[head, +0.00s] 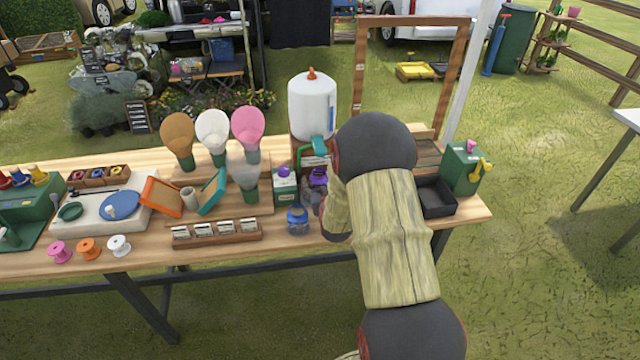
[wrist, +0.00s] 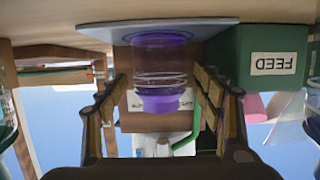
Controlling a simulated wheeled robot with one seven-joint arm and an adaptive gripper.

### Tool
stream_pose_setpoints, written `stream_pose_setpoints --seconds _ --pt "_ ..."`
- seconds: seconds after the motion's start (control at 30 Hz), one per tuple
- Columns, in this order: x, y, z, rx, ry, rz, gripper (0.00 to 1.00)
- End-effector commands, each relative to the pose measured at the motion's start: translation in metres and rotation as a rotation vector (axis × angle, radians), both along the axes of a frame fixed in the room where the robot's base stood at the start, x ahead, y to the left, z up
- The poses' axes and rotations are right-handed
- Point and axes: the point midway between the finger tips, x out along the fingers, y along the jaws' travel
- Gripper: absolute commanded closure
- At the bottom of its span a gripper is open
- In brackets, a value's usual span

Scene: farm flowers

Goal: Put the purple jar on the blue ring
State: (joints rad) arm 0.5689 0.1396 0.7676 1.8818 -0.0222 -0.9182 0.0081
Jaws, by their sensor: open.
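The purple jar (wrist: 160,75) is see-through with a purple lid and appears upside down in the wrist view. In the head view the purple jar (head: 318,178) is partly hidden by my arm. My gripper (wrist: 160,82) is open, with one finger on each side of the jar; I cannot tell whether they touch it. A blue jar (head: 297,220) stands in front of the purple one.
A green FEED box (wrist: 270,60) stands close beside the purple jar. A white dispenser (head: 312,108) stands behind it and a card rack (head: 216,238) lies to the left. A black tray (head: 435,198) and a green box (head: 462,167) are to the right of my arm.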

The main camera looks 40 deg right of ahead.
Motion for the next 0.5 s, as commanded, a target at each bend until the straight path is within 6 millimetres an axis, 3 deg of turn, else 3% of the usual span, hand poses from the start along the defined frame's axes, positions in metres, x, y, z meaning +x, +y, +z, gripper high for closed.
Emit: stream_pose_setpoints --seconds 0.2,0.5 --pt "-0.001 0.001 0.005 0.000 0.000 0.000 0.33" --pt "-0.048 0.029 0.023 0.000 0.000 0.000 0.33"
